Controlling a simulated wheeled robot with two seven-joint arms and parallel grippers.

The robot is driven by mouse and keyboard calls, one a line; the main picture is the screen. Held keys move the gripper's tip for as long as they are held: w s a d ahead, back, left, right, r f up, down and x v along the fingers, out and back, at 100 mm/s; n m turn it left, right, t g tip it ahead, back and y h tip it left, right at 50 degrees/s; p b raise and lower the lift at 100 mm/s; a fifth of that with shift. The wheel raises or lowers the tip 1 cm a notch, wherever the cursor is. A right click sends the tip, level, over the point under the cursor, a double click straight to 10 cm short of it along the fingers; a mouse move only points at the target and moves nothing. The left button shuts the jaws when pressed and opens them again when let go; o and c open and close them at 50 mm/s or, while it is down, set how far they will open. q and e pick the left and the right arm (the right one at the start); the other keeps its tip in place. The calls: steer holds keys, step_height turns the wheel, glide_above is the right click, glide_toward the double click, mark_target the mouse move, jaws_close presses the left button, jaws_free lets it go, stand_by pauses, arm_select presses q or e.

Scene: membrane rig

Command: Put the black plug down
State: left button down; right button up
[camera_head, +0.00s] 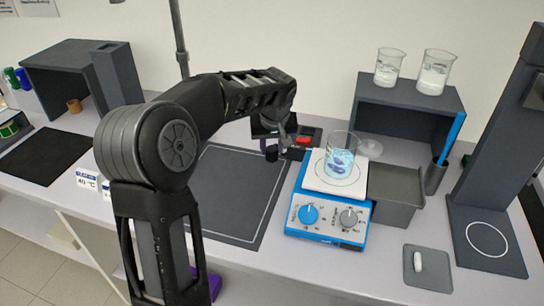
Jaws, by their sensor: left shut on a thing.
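My left arm comes in from the left and reaches over the bench. Its gripper (274,132) is at the back of the dark mat, left of the hotplate stirrer. It is shut on the black plug (271,154), a small dark piece showing just below the fingers. The wrist hides much of the grip, and I cannot tell whether the plug touches the surface beneath. A dark block with a red switch (303,141) lies right beside the gripper. My right gripper is not in view.
A blue and white hotplate stirrer (327,222) bears a beaker of bluish liquid (340,157). A dark shelf (405,103) with two beakers stands behind. The dark mat (232,195) is clear where visible. A small tray (427,277) holds a white piece at front right.

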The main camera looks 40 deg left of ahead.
mark_target(272, 152)
arm_select(q)
steer(key=shift+f, duration=1.85)
steer(key=shift+f, duration=0.1)
steer(key=c, duration=1)
jaws_free()
steer(key=v, duration=1.2)
steer(key=shift+d+b, duration=0.1)
steer(key=shift+b, duration=0.3)
